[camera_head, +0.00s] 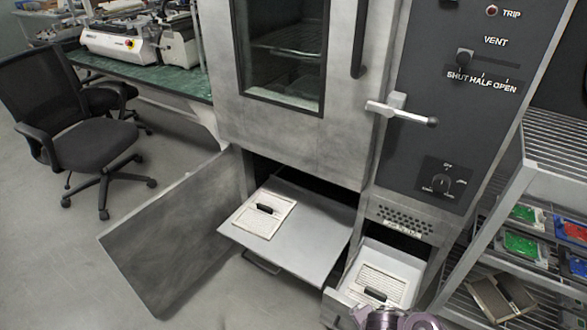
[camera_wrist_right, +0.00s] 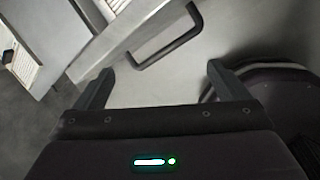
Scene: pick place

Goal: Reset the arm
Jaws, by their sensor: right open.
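My right gripper (camera_wrist_right: 160,78) is open in the right wrist view, its two dark fingers apart with nothing between them. A dark bar handle (camera_wrist_right: 165,44) on a grey metal front shows just beyond the fingertips; I cannot tell the exact gap. In the head view only a purplish part of my right arm (camera_head: 398,319) shows at the bottom edge, in front of the small open drawer (camera_head: 408,258). The right fingers are not visible there. My left gripper is in neither view.
A grey oven cabinet (camera_head: 290,140) has its lower door (camera_head: 165,235) open and a tray (camera_head: 305,245) pulled out, bearing a white panel (camera_head: 250,222). Another panel (camera_head: 378,284) lies in the drawer. A shelf rack (camera_head: 500,205) stands right, a chair (camera_head: 92,145) left.

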